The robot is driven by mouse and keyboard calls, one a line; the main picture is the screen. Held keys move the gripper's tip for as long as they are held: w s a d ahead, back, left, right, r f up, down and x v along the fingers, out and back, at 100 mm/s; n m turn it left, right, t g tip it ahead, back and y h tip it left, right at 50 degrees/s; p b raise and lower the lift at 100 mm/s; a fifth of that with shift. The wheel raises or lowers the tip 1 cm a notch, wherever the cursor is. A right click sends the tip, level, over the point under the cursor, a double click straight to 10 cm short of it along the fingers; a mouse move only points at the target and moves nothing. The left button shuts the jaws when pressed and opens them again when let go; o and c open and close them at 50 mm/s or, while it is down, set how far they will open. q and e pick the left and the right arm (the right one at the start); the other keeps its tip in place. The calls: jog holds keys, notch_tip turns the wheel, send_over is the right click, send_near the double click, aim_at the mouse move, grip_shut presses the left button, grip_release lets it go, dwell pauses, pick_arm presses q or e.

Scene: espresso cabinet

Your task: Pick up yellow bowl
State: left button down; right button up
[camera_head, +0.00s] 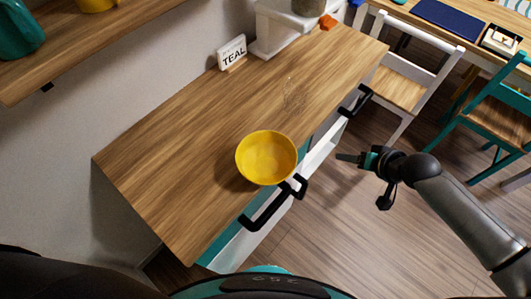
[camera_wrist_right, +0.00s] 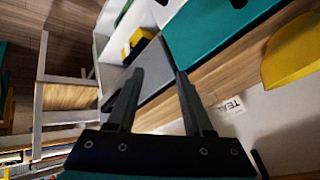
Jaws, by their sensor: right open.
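The yellow bowl (camera_head: 266,158) stands upright on the wooden cabinet top (camera_head: 190,130), close to its front edge, and looks empty. My right gripper (camera_head: 348,158) is in front of the cabinet, to the right of the bowl and apart from it. In the right wrist view its two fingers (camera_wrist_right: 158,95) are spread with nothing between them. Part of a yellow object (camera_wrist_right: 292,50) shows at that view's right edge; I cannot tell whether it is the bowl. My left gripper is not in view.
Black handles (camera_head: 268,210) stick out from the cabinet front beneath the bowl. A TEAL sign (camera_head: 232,52) and a white container (camera_head: 275,30) stand at the back. A shelf (camera_head: 90,35) hangs upper left. White (camera_head: 408,75) and teal (camera_head: 495,110) chairs stand right. Floor around the right gripper is clear.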

jog(key=s+a+r+g+y+p, duration=0.15)
jog(key=a+r, duration=0.25)
jog(key=r, duration=0.5)
jog(key=n+g+y+p, duration=0.1)
send_near(295, 156)
jog(key=shift+d+f+b+x, duration=0.15)
jog(key=shift+b+x, duration=0.35)
jog(key=shift+x, duration=2.25)
jog(key=shift+d+f+b+x, duration=0.1)
jog(key=shift+b+x, duration=0.35)
jog(key=shift+x, duration=2.3)
jog(key=shift+s, duration=0.15)
jog(key=shift+c, duration=0.3)
grip_shut()
jog(key=shift+r, duration=0.1)
